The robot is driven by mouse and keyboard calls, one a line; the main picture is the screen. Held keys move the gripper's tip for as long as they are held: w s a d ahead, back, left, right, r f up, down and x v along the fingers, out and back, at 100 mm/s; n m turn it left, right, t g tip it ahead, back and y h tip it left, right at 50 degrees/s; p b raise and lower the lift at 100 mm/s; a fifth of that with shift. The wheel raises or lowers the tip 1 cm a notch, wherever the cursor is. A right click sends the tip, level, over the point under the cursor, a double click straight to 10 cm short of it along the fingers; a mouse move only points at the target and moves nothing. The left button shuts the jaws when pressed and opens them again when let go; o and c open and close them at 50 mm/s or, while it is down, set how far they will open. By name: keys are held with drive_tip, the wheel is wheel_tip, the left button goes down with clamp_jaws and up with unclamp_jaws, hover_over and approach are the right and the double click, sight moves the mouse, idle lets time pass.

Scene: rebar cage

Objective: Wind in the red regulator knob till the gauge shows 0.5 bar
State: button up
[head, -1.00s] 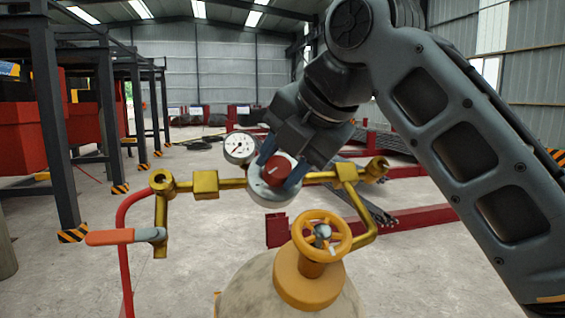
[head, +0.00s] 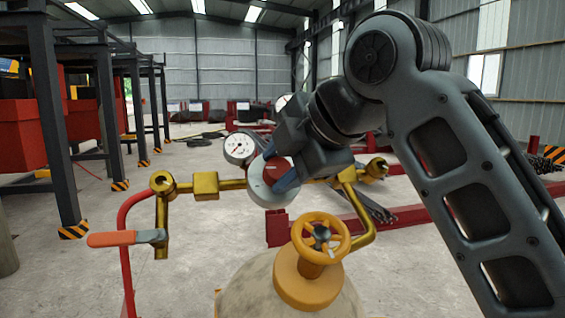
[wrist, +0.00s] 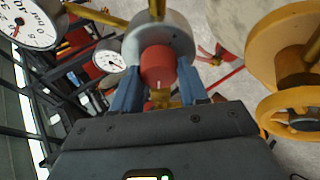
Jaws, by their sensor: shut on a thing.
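The red regulator knob (head: 273,166) sits on the front of the round silver regulator body (head: 264,190), on the brass pipe. My gripper (head: 280,172) is shut on the knob. In the wrist view, its two blue fingers stand on either side of the red knob (wrist: 158,66), which bears a white mark. The white gauge (head: 239,148) stands just left of and behind the regulator. Its reading is too small to make out. In the wrist view, a large dial (wrist: 28,22) is cut off at the upper left, and a smaller dial (wrist: 110,62) shows beside the regulator.
A yellow handwheel (head: 320,238) tops the cylinder (head: 250,290) below and right of the regulator. A valve lever with an orange handle (head: 110,238) and a red hose (head: 124,220) hang at the left. Red beams (head: 420,215) lie behind. Open concrete floor lies at the left.

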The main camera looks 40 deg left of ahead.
drive_tip(key=m+t+y, duration=0.1)
drive_tip(key=m, duration=0.4)
drive_tip(key=shift+p, duration=0.3)
drive_tip(key=shift+m, duration=0.4)
drive_tip(key=o, duration=1)
drive_tip(key=shift+o, duration=0.2)
drive_tip(key=shift+d, duration=0.1)
drive_tip(key=b+v, duration=0.1)
drive_tip(key=v, duration=0.6)
drive_tip(key=shift+s+d, duration=0.25)
drive_tip(key=shift+d, duration=0.15)
